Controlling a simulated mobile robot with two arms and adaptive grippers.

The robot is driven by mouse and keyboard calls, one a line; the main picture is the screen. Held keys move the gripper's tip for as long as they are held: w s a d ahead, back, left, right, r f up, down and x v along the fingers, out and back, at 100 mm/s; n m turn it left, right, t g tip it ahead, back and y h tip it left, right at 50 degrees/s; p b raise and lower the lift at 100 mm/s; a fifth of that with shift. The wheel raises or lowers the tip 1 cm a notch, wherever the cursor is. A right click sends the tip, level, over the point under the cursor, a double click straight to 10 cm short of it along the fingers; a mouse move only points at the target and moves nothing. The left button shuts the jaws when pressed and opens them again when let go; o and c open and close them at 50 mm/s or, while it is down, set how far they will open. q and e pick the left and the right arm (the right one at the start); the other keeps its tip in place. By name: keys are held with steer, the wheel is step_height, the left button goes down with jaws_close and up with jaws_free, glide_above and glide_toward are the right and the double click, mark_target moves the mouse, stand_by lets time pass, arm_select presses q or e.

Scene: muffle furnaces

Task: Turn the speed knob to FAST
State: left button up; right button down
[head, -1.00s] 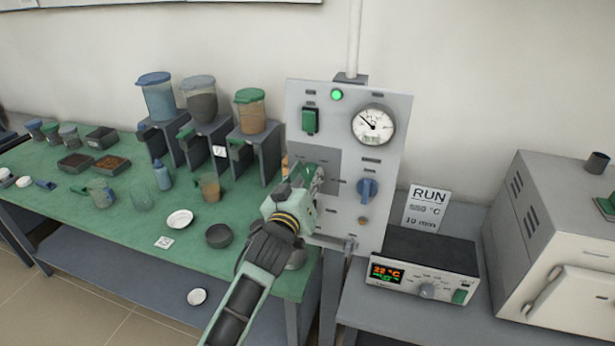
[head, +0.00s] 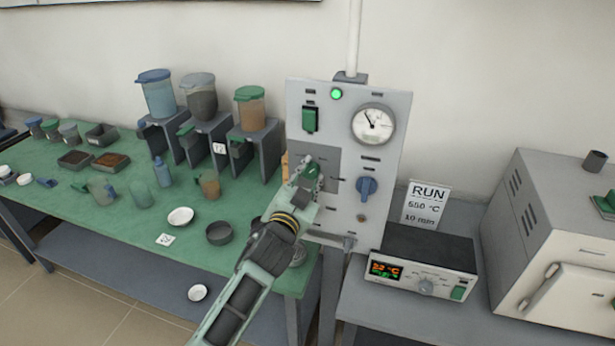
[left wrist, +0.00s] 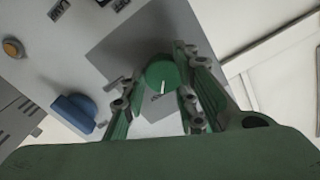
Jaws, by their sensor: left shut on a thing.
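A round green knob (left wrist: 163,72) with a white pointer line sits on a dark grey patch of the control panel (head: 345,105). My left gripper (head: 307,174) has its fingers on both sides of this knob and is shut on it; its fingers (left wrist: 157,88) also show in the left wrist view. In the head view the gripper hides most of the knob. The lettering beside the knob is too small to read. A blue knob (head: 367,188) is on the panel to the right; it also shows in the left wrist view (left wrist: 75,112). My right gripper is not in view.
The panel has a lit green lamp (head: 337,94), a green switch (head: 310,119) and a dial gauge (head: 373,124). A controller box (head: 425,262) and furnace (head: 560,240) stand right. Jars and dishes stand on the green table (head: 130,220) at left.

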arm_select(q)
steer(key=shift+s+d+f+m, duration=0.1)
steer(key=shift+d+m, duration=0.1)
steer(key=shift+m, duration=0.4)
steer(key=shift+f, duration=0.15)
steer(key=o, duration=1)
steer(key=shift+d, duration=0.1)
steer(key=shift+s+a, duration=0.15)
steer(key=shift+a, duration=0.05)
steer(key=v, duration=1.1)
steer(key=shift+s+a, duration=0.1)
steer(key=shift+s, duration=0.2)
